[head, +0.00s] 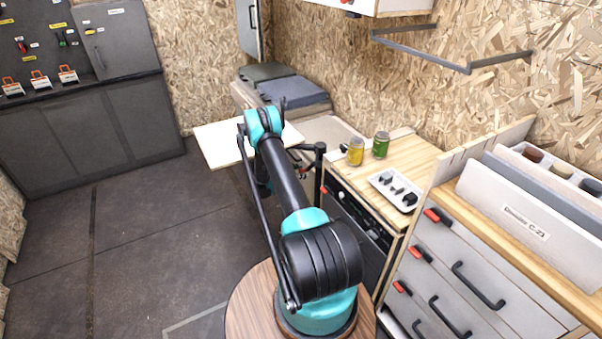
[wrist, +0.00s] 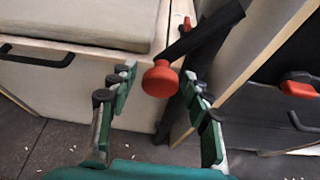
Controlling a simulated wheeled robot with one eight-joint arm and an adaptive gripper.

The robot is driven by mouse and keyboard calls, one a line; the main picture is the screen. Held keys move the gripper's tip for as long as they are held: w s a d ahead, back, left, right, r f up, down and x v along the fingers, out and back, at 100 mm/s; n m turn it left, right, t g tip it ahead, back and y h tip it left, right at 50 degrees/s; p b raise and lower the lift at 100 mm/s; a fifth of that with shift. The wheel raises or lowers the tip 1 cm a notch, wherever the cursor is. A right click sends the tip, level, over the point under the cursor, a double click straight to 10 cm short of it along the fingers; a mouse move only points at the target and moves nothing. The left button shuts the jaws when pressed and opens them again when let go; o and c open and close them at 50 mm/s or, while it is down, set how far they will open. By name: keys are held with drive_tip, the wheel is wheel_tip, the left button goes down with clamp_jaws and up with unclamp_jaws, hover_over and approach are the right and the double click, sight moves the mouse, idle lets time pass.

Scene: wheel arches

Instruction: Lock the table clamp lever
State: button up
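The clamp lever shows in the wrist view as a round red knob (wrist: 160,80) on the end of a black bar (wrist: 205,36) that slants up to the right. My gripper (wrist: 157,84) is open, with one finger on each side of the knob. A gap shows between the knob and both fingers, and I cannot tell how deep the knob sits between them. In the head view, the pale wooden table top (head: 218,146) lies behind my arm, with a black post (head: 319,162) to its right.
In the wrist view, a pale cabinet front with a black handle (wrist: 36,54) is at left and a wooden panel edge (wrist: 255,65) at right. In the head view, a counter with two jars (head: 355,151) and a white tray (head: 396,189) stands right. Floor at left is clear.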

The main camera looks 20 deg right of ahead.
drive_tip(key=shift+a, duration=0.1)
drive_tip(key=v, duration=0.7)
drive_tip(key=shift+a+r, duration=0.1)
idle(0.4)
